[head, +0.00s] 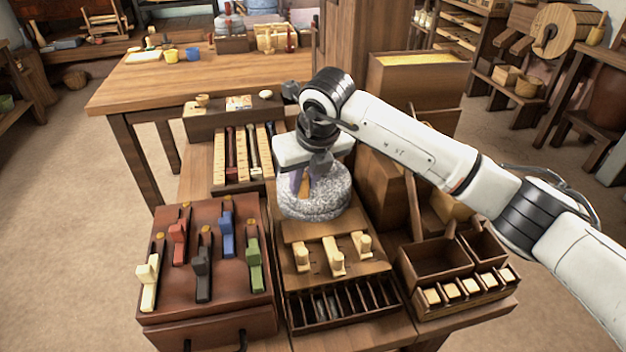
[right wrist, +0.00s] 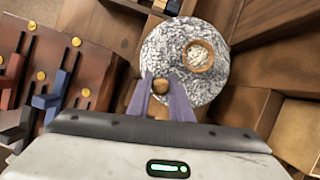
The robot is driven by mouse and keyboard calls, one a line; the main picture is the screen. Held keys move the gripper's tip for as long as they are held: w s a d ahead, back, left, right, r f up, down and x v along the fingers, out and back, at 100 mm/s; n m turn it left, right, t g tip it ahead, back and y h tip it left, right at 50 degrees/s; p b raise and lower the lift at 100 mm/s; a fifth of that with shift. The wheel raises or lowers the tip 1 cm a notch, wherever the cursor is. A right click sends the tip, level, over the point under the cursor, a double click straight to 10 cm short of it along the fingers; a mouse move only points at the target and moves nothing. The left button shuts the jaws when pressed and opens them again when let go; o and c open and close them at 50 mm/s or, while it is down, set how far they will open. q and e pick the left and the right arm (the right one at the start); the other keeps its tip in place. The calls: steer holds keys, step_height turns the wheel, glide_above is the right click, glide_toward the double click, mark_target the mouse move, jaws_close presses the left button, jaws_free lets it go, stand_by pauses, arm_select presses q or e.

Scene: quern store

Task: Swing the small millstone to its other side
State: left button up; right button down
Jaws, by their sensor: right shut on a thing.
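The small millstone (head: 332,202) is a round, speckled grey stone in the middle of the bench. In the right wrist view the millstone (right wrist: 210,85) shows a wooden-rimmed eye (right wrist: 198,55) holding pale grain. A short wooden peg handle (right wrist: 160,86) stands near its edge. My right gripper (head: 304,184) reaches down over the stone's left side. In the right wrist view its two purple fingers (right wrist: 162,98) are shut on the peg handle. The arm and gripper hide part of the stone's far side in the head view. My left gripper is not in view.
A box with coloured levers (head: 205,262) stands left of the stone. Wooden pegs (head: 333,256) and a slotted rack (head: 340,305) lie in front. A compartment box (head: 436,262) is at right, and a larger table (head: 200,80) behind.

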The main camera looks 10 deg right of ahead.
steer(key=shift+a, duration=0.2)
stand_by(0.3)
steer(key=c, duration=1.6)
jaws_free()
steer(key=shift+w, duration=0.1)
steer(key=shift+d+r, duration=0.1)
steer(key=shift+r, duration=0.4)
steer(key=v, duration=0.9)
steer(key=shift+s+p, duration=0.35)
steer(key=shift+p, duration=0.05)
